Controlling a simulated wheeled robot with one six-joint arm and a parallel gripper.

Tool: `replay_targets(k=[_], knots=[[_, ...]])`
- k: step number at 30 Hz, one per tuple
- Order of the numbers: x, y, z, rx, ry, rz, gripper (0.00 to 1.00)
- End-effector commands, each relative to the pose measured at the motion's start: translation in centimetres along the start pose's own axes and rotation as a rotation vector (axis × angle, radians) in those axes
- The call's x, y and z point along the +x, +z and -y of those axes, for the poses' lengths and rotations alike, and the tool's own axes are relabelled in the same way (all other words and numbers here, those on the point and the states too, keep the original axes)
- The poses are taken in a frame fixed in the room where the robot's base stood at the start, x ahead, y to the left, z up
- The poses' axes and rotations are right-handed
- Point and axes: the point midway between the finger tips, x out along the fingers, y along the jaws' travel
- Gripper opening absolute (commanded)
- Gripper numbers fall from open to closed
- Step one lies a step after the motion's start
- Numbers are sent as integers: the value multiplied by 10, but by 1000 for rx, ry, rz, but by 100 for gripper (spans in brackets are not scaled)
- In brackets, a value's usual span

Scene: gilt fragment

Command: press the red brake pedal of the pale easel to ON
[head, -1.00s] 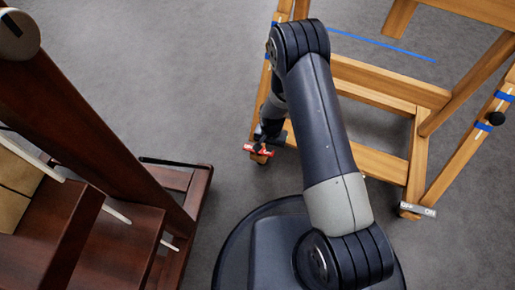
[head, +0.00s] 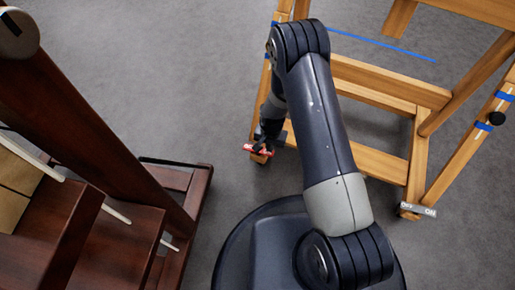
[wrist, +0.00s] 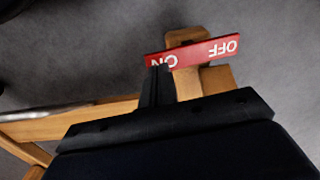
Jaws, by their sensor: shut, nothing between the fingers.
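The pale easel (head: 385,95) is a light wooden frame at the upper right of the head view. Its red brake pedal (head: 249,148) is at the foot of its left leg. In the wrist view the pedal (wrist: 205,52) is a red bar with white lettering, ON at the left end and OFF at the right. My gripper (wrist: 158,68) is shut and empty, its fingertips at the ON end, covering part of the lettering's lower edge. They look to be touching it, but I cannot be sure. In the head view my gripper (head: 264,141) partly hides the pedal's middle.
A white-grey pedal (head: 418,209) is at the easel's right foot. A dark reddish wooden easel (head: 110,150) fills the left side. Blue tape (head: 380,45) lies on the grey floor. Open floor (head: 170,70) lies between the two easels.

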Motion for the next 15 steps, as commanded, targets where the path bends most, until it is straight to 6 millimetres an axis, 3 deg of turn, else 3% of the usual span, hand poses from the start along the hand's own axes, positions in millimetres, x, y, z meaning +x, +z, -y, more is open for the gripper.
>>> replay_targets(k=[15], knots=[[9, 0, 0, 0, 0, 0, 0]])
